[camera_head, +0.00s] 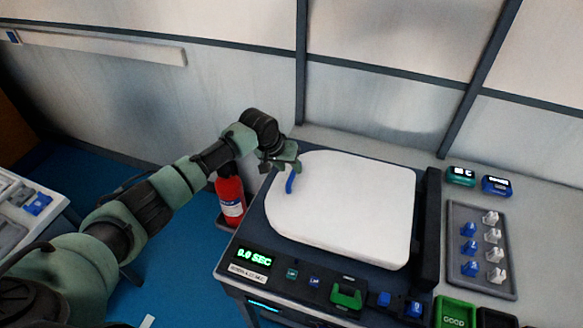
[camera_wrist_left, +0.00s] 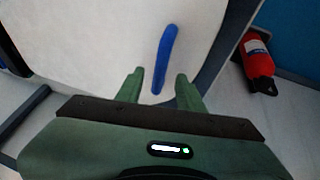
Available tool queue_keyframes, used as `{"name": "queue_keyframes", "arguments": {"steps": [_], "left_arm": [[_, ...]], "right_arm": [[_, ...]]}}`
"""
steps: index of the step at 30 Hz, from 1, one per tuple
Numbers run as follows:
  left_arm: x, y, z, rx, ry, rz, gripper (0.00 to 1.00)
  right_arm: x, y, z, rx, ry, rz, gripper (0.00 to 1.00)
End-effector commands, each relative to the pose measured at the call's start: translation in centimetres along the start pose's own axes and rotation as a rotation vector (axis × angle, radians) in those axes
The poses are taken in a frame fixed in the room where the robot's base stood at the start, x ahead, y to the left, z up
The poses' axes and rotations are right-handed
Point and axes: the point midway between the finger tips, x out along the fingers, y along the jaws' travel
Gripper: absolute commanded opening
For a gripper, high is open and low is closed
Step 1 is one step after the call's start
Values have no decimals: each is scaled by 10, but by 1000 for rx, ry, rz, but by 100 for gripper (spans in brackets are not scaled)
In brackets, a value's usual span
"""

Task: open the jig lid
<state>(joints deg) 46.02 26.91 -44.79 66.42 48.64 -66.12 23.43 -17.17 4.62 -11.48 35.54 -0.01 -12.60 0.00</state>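The jig lid (camera_head: 350,205) is a large white rounded panel lying flat and closed on the dark test jig (camera_head: 262,225). A blue handle (camera_head: 290,183) sits at the lid's left edge. In the left wrist view the handle (camera_wrist_left: 166,55) stands out against the white lid (camera_wrist_left: 95,40). My left gripper (camera_head: 284,163) is at the lid's back left edge, close to the handle. In the left wrist view its two green fingers (camera_wrist_left: 158,80) are apart, with the handle's near end between them in the picture. I cannot tell whether they touch it. My right gripper is not in view.
A red fire extinguisher (camera_head: 231,198) stands left of the jig, below my left arm. A tray of blue and white parts (camera_head: 482,248) lies at the right. Two small displays (camera_head: 461,176) are behind it. A panelled wall (camera_head: 400,100) rises behind the bench.

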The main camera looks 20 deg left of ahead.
Motion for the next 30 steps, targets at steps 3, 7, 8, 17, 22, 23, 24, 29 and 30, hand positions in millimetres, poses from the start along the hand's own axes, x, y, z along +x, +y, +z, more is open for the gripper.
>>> {"name": "queue_keyframes", "arguments": {"steps": [3, 7, 8, 17, 22, 23, 24, 29, 30], "left_arm": [[14, 0, 0, -1, -1, 1, 38], [23, 1, 0, 1, 0, 1, 38], [24, 0, 0, 1, 1, 0, 38], [26, 0, 0, 2, 1, 0, 35], [26, 0, 0, 2, 1, 0, 0], [26, 0, 0, 2, 1, 0, 0], [26, 0, 0, 2, 1, 0, 0], [26, 0, 0, 2, 1, 0, 0], [26, 0, 0, 2, 1, 0, 0]], "right_arm": [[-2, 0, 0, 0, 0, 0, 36], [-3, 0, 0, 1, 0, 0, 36], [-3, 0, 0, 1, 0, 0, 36], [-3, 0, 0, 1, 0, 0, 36], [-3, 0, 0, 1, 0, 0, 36], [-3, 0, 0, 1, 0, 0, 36], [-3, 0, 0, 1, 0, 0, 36], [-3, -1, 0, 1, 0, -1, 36], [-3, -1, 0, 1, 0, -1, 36]]}}
